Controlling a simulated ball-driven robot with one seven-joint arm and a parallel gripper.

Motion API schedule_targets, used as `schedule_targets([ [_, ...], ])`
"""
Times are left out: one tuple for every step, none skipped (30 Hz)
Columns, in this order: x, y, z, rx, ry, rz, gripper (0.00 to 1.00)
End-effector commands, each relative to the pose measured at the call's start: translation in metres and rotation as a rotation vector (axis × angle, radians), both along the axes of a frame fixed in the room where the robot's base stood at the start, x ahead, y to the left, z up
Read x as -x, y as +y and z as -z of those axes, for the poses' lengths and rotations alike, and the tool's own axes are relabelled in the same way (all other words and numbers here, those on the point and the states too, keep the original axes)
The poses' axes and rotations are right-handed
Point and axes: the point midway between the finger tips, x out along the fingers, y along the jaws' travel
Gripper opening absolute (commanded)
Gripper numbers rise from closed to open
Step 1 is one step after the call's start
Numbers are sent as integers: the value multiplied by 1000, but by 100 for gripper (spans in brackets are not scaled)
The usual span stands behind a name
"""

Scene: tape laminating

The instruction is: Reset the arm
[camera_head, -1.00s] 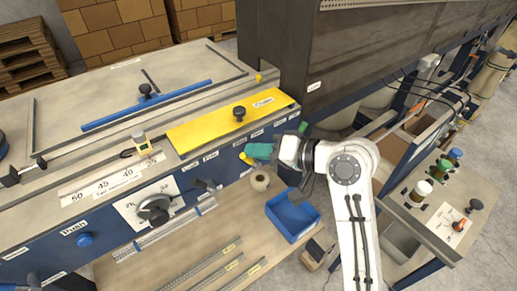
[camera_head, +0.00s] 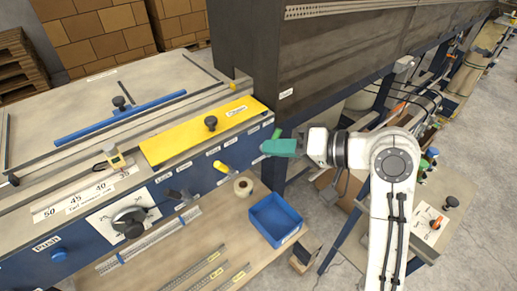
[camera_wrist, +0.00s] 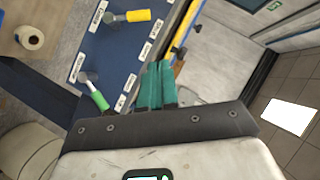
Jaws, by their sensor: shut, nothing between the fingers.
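My arm reaches in from the lower right of the head view, and my gripper (camera_head: 266,148) points left with its teal fingers together. The fingers are shut and hold nothing. The gripper is in the air beside the right end of the machine's blue front panel (camera_head: 186,186). In the wrist view my gripper (camera_wrist: 157,72) shows its two teal fingers side by side, with the blue panel (camera_wrist: 110,52) behind them. A yellow-handled lever (camera_wrist: 136,16) and a green-handled lever (camera_wrist: 98,98) stick out from that panel.
A yellow cover (camera_head: 190,140) with a black knob lies on the machine top. Below, a shelf (camera_head: 215,226) carries a tape roll (camera_head: 243,187), a blue bin (camera_head: 275,219) and metal rulers. A dark tall housing (camera_head: 345,50) stands behind my gripper. A side table is at right.

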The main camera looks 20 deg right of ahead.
Motion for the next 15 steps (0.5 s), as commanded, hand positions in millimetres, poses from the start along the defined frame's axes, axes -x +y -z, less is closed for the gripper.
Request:
schedule_targets([
  [3, -4, -2, 1, -2, 3, 0],
  [5, -6, -3, 0, -2, 2, 0],
  [7, -7, -4, 0, -2, 1, 0],
  [8, -8, -4, 0, -1, 0, 0],
  [9, -9, -5, 0, -1, 0, 0],
  [9, -9, -5, 0, -1, 1, 0],
  [10, -10, -6, 0, -1, 1, 0],
  [10, -10, -6, 0, -1, 1, 0],
  [10, -10, -6, 0, -1, 1, 0],
  [10, -10, -6, 0, -1, 1, 0],
  [10, -10, -6, 0, -1, 1, 0],
  [10, -10, -6, 0, -1, 1, 0],
  [10, -10, -6, 0, -1, 1, 0],
  [10, -10, -6, 0, -1, 1, 0],
  [10, -10, -6, 0, -1, 1, 0],
])
